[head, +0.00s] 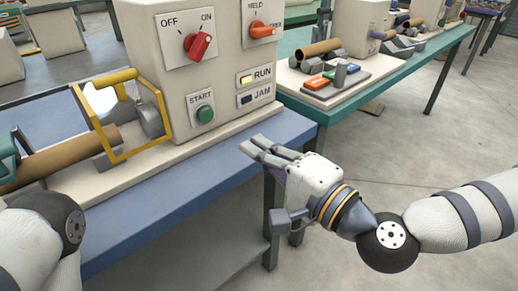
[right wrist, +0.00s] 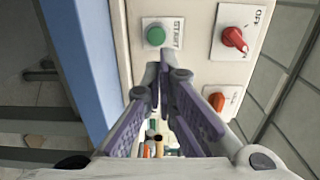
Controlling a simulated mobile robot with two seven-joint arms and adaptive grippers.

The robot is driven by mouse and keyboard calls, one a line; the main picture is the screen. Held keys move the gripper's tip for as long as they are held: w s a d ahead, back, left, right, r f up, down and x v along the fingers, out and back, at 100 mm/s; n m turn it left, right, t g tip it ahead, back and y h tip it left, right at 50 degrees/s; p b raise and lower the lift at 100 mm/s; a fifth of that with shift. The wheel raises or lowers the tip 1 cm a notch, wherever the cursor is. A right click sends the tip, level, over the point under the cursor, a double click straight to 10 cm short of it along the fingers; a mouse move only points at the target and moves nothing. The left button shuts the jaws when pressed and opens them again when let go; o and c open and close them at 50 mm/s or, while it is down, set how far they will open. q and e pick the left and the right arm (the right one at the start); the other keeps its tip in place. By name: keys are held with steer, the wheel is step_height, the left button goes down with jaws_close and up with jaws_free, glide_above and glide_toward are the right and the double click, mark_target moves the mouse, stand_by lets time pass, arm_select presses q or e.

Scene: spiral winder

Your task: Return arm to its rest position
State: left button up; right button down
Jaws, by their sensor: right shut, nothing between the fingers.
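My right gripper (head: 257,147) is shut and empty, in front of the machine's right front corner, above the blue bench edge. In the right wrist view its fingers (right wrist: 166,62) come together at the tips, below the green START button (right wrist: 155,36) in the picture. The winder's control box (head: 225,70) carries that button (head: 205,114), a red OFF/ON knob (head: 199,45) turned toward ON, and an orange YIELD knob (head: 262,30). The RUN lamp (head: 246,79) is lit yellow and the JAM lamp (head: 246,100) is dark. My left arm shows at the lower left, but its gripper is out of view.
A yellow guard frame (head: 106,161) and a brown tube (head: 60,158) are left of the control box. The blue bench (head: 185,181) runs along the front. A green table (head: 440,48) with small parts stands behind at right. The floor at right is open.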

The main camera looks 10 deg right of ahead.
stand_by(0.6)
steer(key=s+a+f+n+g+h+p, duration=0.25)
steer(key=s+f+n+g, duration=0.25)
steer(key=s+f+g, duration=1)
arm_select(q)
steer(key=w+r+t+p, duration=0.2)
steer(key=w+r+p, duration=0.1)
steer(key=w+r, duration=0.3)
steer(key=shift+r, duration=0.3)
arm_select(e)
steer(key=s+d+f+n+g+h, duration=0.1)
steer(key=s+d+f+h, duration=0.3)
steer(key=s+d, duration=0.6)
steer(key=s+d+f+n+g+h, duration=0.1)
steer(key=s+d+f+n+h, duration=0.3)
steer(key=s+d+f, duration=0.3)
steer(key=s+d, duration=0.4)
steer(key=s, duration=0.3)
steer(key=shift+s, duration=0.35)
steer(key=shift+f, duration=0.1)
